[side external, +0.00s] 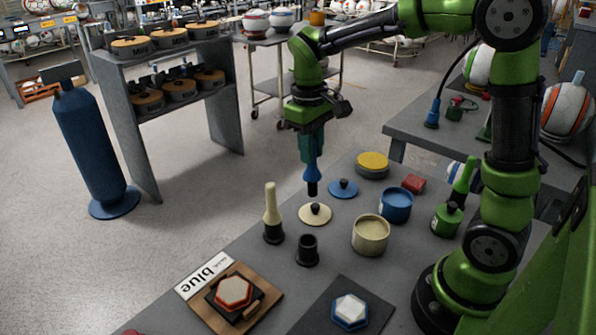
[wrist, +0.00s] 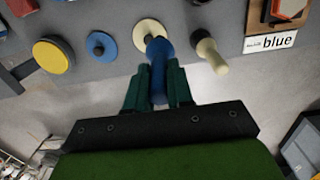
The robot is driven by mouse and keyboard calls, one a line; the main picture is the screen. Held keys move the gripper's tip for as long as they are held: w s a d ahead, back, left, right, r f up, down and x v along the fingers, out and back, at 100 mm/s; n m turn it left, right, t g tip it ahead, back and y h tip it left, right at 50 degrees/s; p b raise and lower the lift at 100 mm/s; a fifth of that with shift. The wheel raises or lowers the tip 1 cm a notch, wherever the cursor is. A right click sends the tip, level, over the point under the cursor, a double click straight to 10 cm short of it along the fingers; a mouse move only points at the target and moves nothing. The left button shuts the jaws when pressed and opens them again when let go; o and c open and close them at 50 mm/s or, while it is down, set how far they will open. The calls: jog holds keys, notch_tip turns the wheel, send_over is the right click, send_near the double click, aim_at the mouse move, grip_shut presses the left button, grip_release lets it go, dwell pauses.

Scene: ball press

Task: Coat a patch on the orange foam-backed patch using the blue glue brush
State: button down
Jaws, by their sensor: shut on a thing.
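My gripper (side external: 312,150) is shut on the blue glue brush (side external: 312,174), held upright with its dark tip down, above the table near the cream lid. In the wrist view the green fingers (wrist: 157,85) close around the blue brush handle (wrist: 157,62). The orange-edged hexagonal patch (side external: 234,291) with a pale top lies in a dark tray on a wooden board (side external: 265,300) at the front left, well away from the brush. It partly shows in the wrist view (wrist: 293,8). The blue pot (side external: 396,207) stands open right of the brush; its contents are unclear.
A card reading "blue" (side external: 203,275) lies beside the board. A cream brush (side external: 272,210), an empty black holder (side external: 307,250), a cream pot (side external: 370,237), cream lid (side external: 314,213) and blue lid (side external: 343,188) stand nearby. A blue-edged patch (side external: 349,310) lies on a dark mat.

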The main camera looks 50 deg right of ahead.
jog(key=s+d+r+g+h, duration=0.2)
jog(key=s+d+g, duration=0.1)
jog(key=s+d, duration=1.05)
notch_tip(320, 180, down, 6)
jog(key=w+d, duration=0.1)
jog(key=w, duration=0.1)
jog(key=shift+d+f, duration=0.1)
jog(key=shift+f, duration=0.55)
dwell(1.2)
notch_tip(320, 180, up, 7)
dwell(0.8)
dwell(0.4)
